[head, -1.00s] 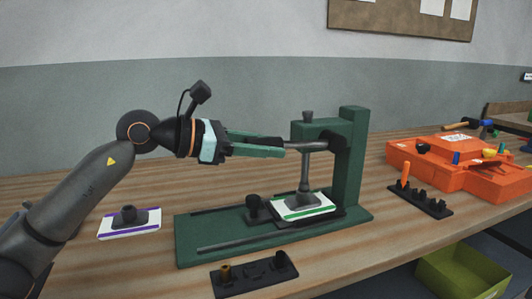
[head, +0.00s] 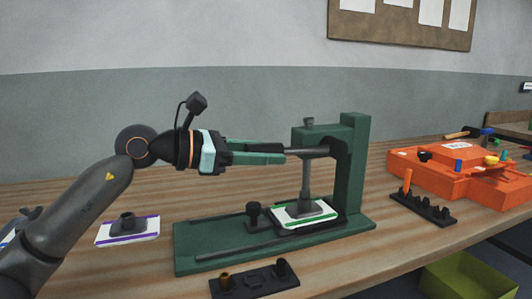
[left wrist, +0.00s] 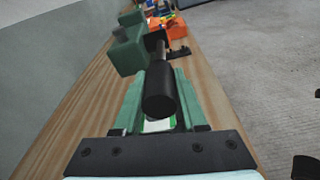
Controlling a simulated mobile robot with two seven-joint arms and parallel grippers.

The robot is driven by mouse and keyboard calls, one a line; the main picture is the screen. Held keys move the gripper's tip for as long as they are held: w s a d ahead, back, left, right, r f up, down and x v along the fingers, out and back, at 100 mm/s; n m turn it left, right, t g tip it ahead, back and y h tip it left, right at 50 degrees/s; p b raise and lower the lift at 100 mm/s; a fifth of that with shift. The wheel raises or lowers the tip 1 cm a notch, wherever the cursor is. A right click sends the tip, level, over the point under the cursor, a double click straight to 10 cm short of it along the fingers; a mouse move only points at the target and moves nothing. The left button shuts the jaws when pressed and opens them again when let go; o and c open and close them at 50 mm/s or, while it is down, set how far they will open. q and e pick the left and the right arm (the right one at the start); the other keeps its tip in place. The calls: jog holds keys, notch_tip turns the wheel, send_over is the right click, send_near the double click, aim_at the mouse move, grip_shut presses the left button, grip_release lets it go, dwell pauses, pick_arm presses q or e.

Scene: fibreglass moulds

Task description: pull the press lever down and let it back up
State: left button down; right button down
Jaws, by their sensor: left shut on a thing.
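The green press (head: 354,165) stands on the table with its long base (head: 200,240) running left. Its dark lever (head: 308,151) sticks out leftward from the head, about level. My left gripper (head: 284,153) is shut on the lever's handle end; in the left wrist view the black handle (left wrist: 160,92) lies between the fingers. The grey ram (head: 306,185) stands upright, its wide foot over a white, green-edged plate (head: 322,219) on the press bed. I cannot tell whether the foot presses on it. My right gripper is out of view.
A purple-edged plate with a dark block (head: 127,223) lies at left. A dark holder (head: 254,282) sits in front of the press. Another holder with an orange peg (head: 424,209) and an orange case (head: 458,175) are at right. A green bin (head: 468,277) is below the table edge.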

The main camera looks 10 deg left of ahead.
pick_arm(q)
jog(key=c, duration=0.8)
grip_release()
jog(key=shift+s+d+f, duration=0.1)
jog(key=shift+d+f, duration=0.05)
jog(key=shift+f, duration=0.65)
jog(key=o, duration=0.3)
jog(key=shift+r, duration=0.25)
jog(key=v, duration=1.2)
jog(key=shift+a+r, duration=0.15)
jog(key=shift+a, duration=0.15)
